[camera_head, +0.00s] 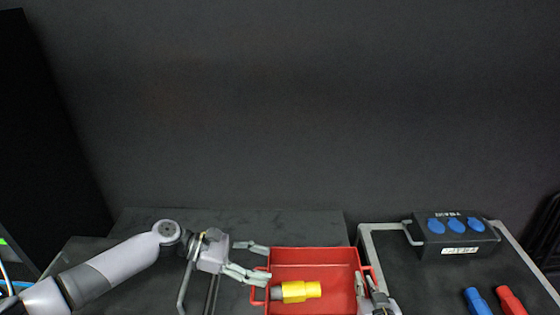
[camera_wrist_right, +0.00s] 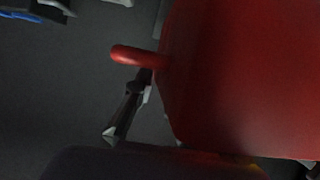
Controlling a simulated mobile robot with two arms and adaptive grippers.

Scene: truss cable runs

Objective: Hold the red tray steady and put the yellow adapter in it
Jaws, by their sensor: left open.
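The red tray (camera_head: 315,258) is at the bottom middle of the head view and fills much of the right wrist view (camera_wrist_right: 240,70). The yellow adapter (camera_head: 302,291), with a grey end to the left, lies within the tray's outline, near its left wall. My left gripper (camera_head: 266,264) is open at the tray's left side, its fingers near the left handle, with nothing seen between them. My right gripper (camera_head: 367,287) is at the tray's right wall, by the right handle. Whether it is closed on the tray is unclear. In the wrist view, its finger is near the red handle (camera_wrist_right: 138,57).
A black box with several blue round sockets (camera_head: 436,226) stands on a grey-framed dark surface (camera_head: 400,255) at the right. A blue connector (camera_head: 477,300) and a red connector (camera_head: 510,300) lie in front of it. A dark wall rises behind.

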